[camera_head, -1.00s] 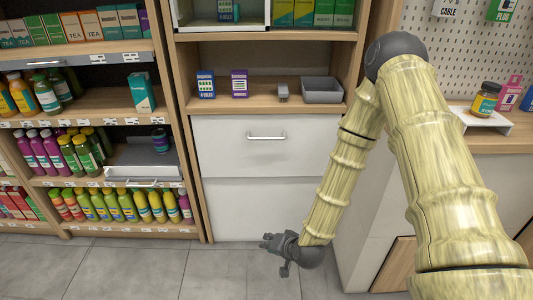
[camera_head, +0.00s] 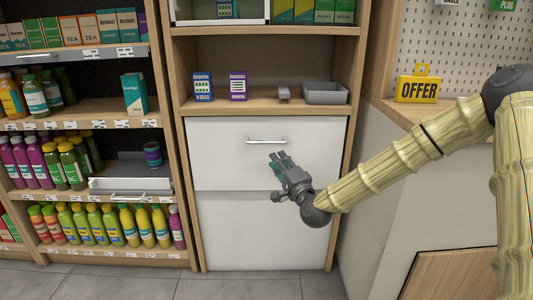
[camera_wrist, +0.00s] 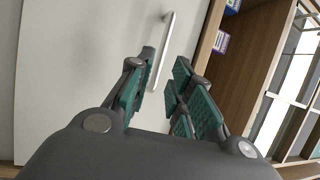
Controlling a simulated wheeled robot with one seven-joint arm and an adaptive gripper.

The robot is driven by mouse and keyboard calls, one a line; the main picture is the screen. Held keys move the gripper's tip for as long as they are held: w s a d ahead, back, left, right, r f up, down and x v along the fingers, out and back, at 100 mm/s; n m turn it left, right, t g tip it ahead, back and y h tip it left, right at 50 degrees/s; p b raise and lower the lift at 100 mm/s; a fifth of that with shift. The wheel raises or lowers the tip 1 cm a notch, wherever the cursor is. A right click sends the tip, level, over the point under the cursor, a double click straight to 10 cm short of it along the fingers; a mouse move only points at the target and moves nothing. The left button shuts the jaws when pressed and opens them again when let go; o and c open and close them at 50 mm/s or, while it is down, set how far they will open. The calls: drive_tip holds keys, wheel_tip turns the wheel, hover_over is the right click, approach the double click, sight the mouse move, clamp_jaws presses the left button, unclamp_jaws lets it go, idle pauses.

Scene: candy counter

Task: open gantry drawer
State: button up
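The white drawer (camera_head: 222,155) sits shut in the wooden cabinet, below an open shelf, with a metal bar handle (camera_head: 266,141) near its top. The handle also shows in the wrist view (camera_wrist: 161,50), ahead of the fingers. My gripper (camera_head: 279,160) is open and empty, just below the handle in the head view and in front of the drawer. In the wrist view my gripper (camera_wrist: 156,90) has its green-padded fingers spread apart, with the handle lined up between their tips. I see no contact with the handle.
A second white panel (camera_head: 240,230) lies below the drawer. The shelf above holds two small boxes (camera_head: 237,86), a grey brush-like item (camera_head: 284,95) and a grey bin (camera_head: 325,93). A bottle rack (camera_head: 120,255) stands left, a counter with an OFFER sign (camera_head: 418,88) right.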

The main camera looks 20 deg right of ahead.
sight(267, 143)
drive_tip(key=b+x, duration=0.1)
drive_tip(key=x, duration=0.4)
drive_tip(key=b+x, duration=0.1)
drive_tip(key=x, duration=0.5)
drive_tip(key=shift+s+d+r+b, duration=0.1)
drive_tip(key=shift+r+b, duration=0.1)
drive_tip(key=shift+b, duration=0.15)
clamp_jaws()
